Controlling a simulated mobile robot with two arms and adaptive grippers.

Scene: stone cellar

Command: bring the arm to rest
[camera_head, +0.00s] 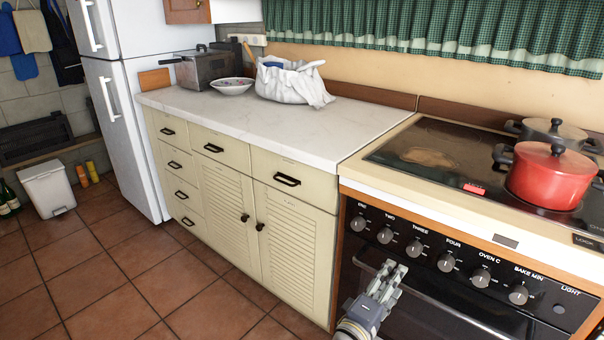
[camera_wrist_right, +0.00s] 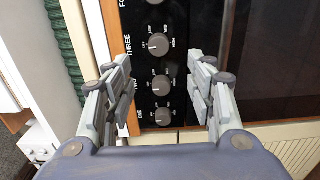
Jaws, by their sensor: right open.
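My right gripper (camera_head: 384,282) shows at the bottom of the head view, in front of the oven's dark door. In the right wrist view its two fingers (camera_wrist_right: 161,85) stand apart with nothing between them. Behind them is the black control panel (camera_wrist_right: 158,60) with several round knobs. The gap between fingers and panel is hard to judge. My left gripper is in neither view.
The stove (camera_head: 450,160) holds a red pot (camera_head: 548,178) and a dark pot (camera_head: 545,130). The white counter (camera_head: 240,118) carries a toaster (camera_head: 205,68), a bowl (camera_head: 232,86) and a white cloth bag (camera_head: 290,85). The tiled floor (camera_head: 120,270) at left is clear. A white bin (camera_head: 47,190) stands beyond.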

